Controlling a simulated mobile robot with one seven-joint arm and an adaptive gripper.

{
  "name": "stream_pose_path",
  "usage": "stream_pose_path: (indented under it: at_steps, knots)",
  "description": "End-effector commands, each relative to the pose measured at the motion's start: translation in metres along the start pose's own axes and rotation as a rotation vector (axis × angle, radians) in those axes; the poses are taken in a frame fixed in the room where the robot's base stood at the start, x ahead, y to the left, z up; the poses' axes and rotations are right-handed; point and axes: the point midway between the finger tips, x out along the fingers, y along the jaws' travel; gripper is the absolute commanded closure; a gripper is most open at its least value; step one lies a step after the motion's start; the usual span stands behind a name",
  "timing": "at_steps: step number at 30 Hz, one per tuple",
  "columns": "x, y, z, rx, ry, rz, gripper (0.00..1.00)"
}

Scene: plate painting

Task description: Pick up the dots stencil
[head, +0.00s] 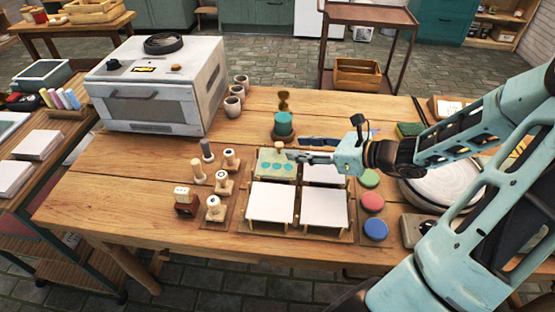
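A cream panel with a row of teal dots (270,174), which looks like the dots stencil, lies at the back left of a wooden rack (296,233) on the table. A small brown knob shows at its back edge. My gripper (291,157) comes in from the right, and its fingertips point left, over or beside the panel's right side. I cannot tell whether they touch the panel or its knob. The fingers are small and seen from the side, so their opening is unclear.
White square plates (270,203) fill the other rack places. Wooden stamps (215,208) stand left of the rack. Green, red and blue round pads (373,201) lie right. A teal pot (283,126) stands behind, and an oven (160,85) back left. The table's front left is clear.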

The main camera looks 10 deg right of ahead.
Motion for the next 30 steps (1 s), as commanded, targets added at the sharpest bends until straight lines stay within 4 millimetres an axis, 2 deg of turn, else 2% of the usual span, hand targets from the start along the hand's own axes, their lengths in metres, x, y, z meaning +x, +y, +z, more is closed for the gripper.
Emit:
stream_pose_path:
  at_steps: [3, 8, 18, 26, 30]
  knots:
    - [0.017, 0.000, -0.001, 0.000, 0.000, 0.002, 0.61]
    - [0.027, 0.000, 0.000, -0.002, 0.000, 0.000, 0.61]
    - [0.072, 0.000, 0.006, -0.002, 0.001, 0.001, 0.61]
    - [0.074, -0.001, 0.007, -0.003, 0.002, -0.001, 0.61]
    - [0.074, -0.001, 0.007, -0.003, 0.002, -0.001, 0.75]
